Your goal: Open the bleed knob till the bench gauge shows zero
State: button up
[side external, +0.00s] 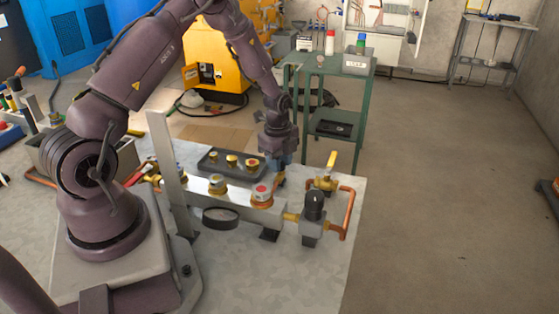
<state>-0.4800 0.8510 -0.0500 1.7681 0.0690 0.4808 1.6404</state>
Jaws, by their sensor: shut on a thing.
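My gripper (281,161) points down over the right half of the bench, behind the grey manifold bar (238,201). Its fingertips are closed around a small part just above a brass fitting (280,178). This part appears to be the bleed knob, but the fingers mostly hide it. A dark round rim (221,217) in front of the bar may be the bench gauge; no dial or needle can be read from this side.
Brass fittings with coloured tops (217,184) stand on the bar. A black tray (213,170) of brass parts lies behind it. A black-capped valve (314,206), yellow lever (330,160) and copper pipe (348,212) stand close on the right. An upright grey post (168,175) stands left.

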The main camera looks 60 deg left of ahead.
jog(key=n, duration=1.2)
jog(key=shift+w+n, duration=0.1)
jog(key=shift+n, duration=0.2)
jog(key=n, duration=0.3)
jog(key=shift+r+n, duration=0.1)
jog(key=shift+n, duration=0.2)
jog(key=n, duration=0.4)
jog(key=shift+g, duration=0.3)
jog(key=n, duration=0.8)
jog(key=shift+n, duration=2)
